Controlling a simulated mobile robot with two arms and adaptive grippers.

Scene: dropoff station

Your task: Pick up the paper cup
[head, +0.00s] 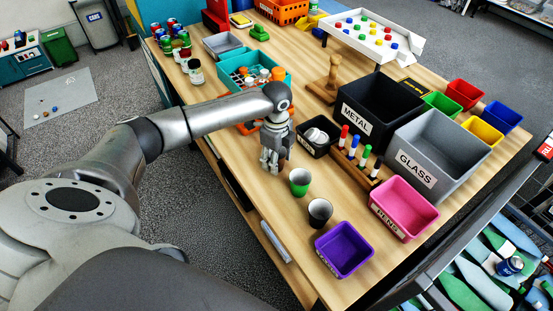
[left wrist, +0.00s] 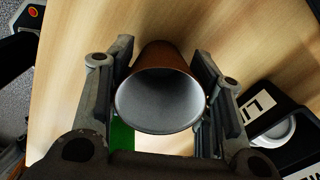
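A brown paper cup (left wrist: 160,100) with a grey inside is in the left wrist view, its mouth facing the camera. My left gripper (left wrist: 165,65) has its fingers spread on either side of it; the gaps are narrow and I see no clear grip. In the head view my left gripper (head: 272,165) points down over the table and hides this cup. A green cup (head: 300,183) and a dark cup (head: 319,211) stand to its lower right, apart from it. A bit of green (left wrist: 122,136) shows beneath the left finger in the left wrist view. My right gripper is not in view.
A small black bin (head: 312,150) with white items stands just right of the gripper. Beyond are the marker rack (head: 350,172), black METAL bin (head: 362,125) and grey GLASS bin (head: 416,166). A purple bin (head: 343,250) is near the front. The table's left edge is close.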

